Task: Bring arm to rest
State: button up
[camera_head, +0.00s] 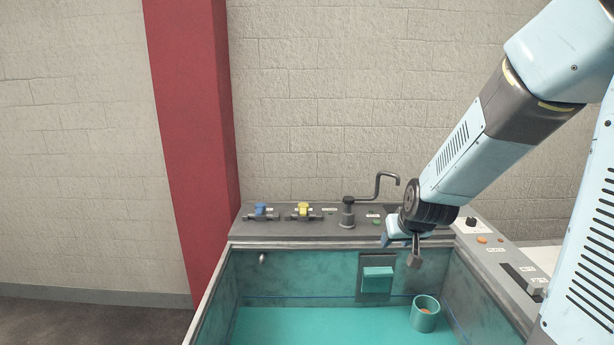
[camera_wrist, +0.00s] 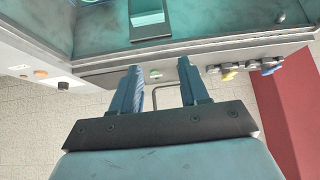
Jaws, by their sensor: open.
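My gripper (camera_head: 413,258) hangs at the end of my arm over the back rim of a teal-lined basin (camera_head: 300,327), at the right in the head view. In the wrist view its two blue fingers (camera_wrist: 160,76) stand apart with nothing between them, so it is open and empty. The wrist view shows the scene upside down, with the back ledge behind the fingers. The fingertips partly overlap the basin's back wall in the head view; I cannot tell their exact distance from it.
The back ledge carries a blue valve (camera_head: 261,209), a yellow valve (camera_head: 304,209) and a bent grey pipe (camera_head: 378,186) near my gripper. A teal cup (camera_head: 425,314) stands in the basin at right. A teal box (camera_head: 377,279) is on its back wall. A red column (camera_head: 190,120) rises left.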

jog(key=s+r+g, duration=0.1)
jog(key=s+r, duration=0.6)
jog(key=s, duration=0.4)
jog(key=s+d+r, duration=0.1)
jog(key=s+r, duration=0.7)
jog(key=s, duration=0.3)
jog(key=shift+s+d+m+g, duration=0.2)
jog(key=shift+s+m+g, duration=0.1)
jog(key=shift+s+g, duration=0.1)
jog(key=shift+r, duration=0.1)
